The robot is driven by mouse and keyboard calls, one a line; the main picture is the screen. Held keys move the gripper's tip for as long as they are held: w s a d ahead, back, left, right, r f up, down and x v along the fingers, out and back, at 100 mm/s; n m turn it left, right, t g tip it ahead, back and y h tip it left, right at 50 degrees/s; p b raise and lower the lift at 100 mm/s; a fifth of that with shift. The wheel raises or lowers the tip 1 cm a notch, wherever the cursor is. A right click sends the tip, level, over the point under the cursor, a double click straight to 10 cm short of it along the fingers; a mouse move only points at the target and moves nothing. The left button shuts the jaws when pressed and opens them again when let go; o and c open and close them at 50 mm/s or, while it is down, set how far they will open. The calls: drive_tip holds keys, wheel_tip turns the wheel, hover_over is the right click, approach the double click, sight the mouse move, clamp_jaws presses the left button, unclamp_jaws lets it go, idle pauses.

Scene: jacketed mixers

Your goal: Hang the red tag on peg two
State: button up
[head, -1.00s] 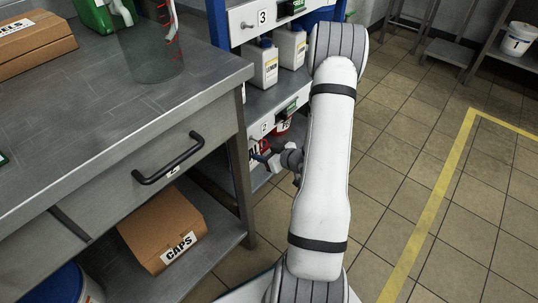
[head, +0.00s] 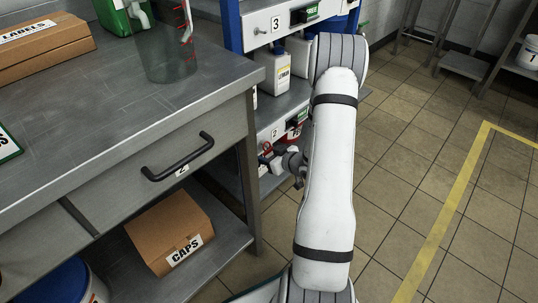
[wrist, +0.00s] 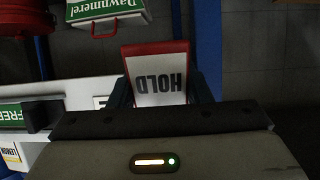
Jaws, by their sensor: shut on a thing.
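The red tag (wrist: 158,48) has a white face reading HOLD, upside down in the wrist view. It sits between the two dark fingers of my gripper (wrist: 161,90), which is shut on it. In the head view my gripper (head: 272,160) is beside the lower shelf front, mostly behind my forearm. A plate with the number 2 (head: 275,134) is on that front, just above the gripper. I cannot make out peg two clearly; the gripper and small size hide it. In the wrist view a number plate (wrist: 101,102) is partly hidden beside the tag.
A peg (head: 260,31) sticks out beside plate 3 (head: 276,24) above. A green FREE tag (wrist: 10,113) is on the rail. A white jug (head: 273,72) stands on the shelf. The metal bench (head: 120,110) is at left; open floor (head: 400,180) is at right.

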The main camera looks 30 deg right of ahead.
drive_tip(key=shift+w+a+f, duration=0.25)
drive_tip(key=shift+w+f, duration=0.05)
drive_tip(key=shift+w, duration=0.1)
drive_tip(key=o, duration=1)
drive_tip(key=shift+d, duration=0.1)
drive_tip(key=shift+o, duration=0.2)
drive_tip(key=p+v, duration=0.3)
drive_tip(key=v, duration=0.5)
drive_tip(key=shift+s+d+r+p, duration=0.25)
drive_tip(key=shift+d+p, duration=0.1)
